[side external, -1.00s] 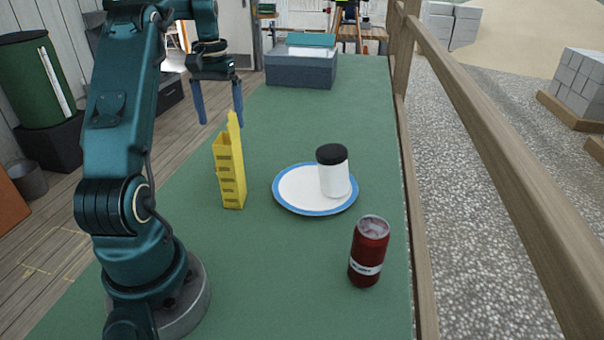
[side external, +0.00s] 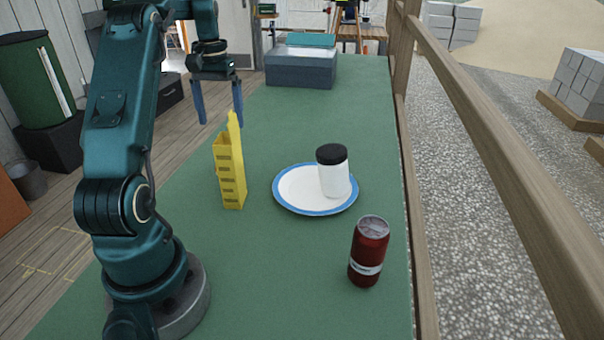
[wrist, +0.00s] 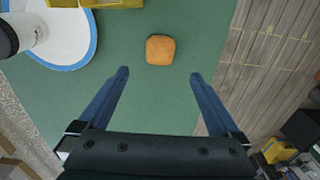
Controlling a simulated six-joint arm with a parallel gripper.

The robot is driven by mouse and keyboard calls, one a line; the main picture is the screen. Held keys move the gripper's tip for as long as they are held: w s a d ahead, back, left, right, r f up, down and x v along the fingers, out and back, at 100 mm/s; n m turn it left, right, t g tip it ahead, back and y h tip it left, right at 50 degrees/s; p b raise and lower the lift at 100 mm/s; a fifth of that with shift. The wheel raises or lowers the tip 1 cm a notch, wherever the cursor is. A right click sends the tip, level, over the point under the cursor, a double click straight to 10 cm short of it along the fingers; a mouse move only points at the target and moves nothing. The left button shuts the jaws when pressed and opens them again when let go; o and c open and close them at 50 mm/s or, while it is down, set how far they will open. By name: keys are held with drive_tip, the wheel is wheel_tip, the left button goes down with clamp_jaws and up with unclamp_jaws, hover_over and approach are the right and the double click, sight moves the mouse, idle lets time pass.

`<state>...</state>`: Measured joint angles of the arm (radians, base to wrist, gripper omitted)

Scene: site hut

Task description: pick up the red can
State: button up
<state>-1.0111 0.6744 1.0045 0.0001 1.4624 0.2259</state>
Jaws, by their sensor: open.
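The red can (side external: 369,250) stands upright on the green table (side external: 300,130) near its right edge, in the side view. It is not visible in the wrist view. My gripper (side external: 220,118) is open and empty, high over the left part of the table, behind the yellow holder and far from the can. In the wrist view its two blue fingers (wrist: 158,76) are spread apart with nothing between them.
A white jar with a black lid (side external: 333,172) stands on a blue-rimmed plate (side external: 300,190). A yellow holder (side external: 230,172) stands left of it. An orange block (wrist: 160,50) lies beyond my fingers. A grey-blue box (side external: 300,68) sits at the back. A wooden rail (side external: 480,110) runs along the right.

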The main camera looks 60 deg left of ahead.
idle(0.3)
wheel_tip(320, 180, up, 5)
drive_tip(key=n+t+h, duration=0.3)
drive_tip(key=n+h, duration=0.8)
drive_tip(key=h, duration=0.2)
hover_over(377, 279)
drive_tip(key=a, duration=0.5)
drive_tip(key=f, duration=1.1)
drive_tip(key=s+f, duration=0.1)
drive_tip(key=f, duration=0.4)
drive_tip(key=shift+f, duration=0.15)
drive_tip(key=shift+x, duration=2.55)
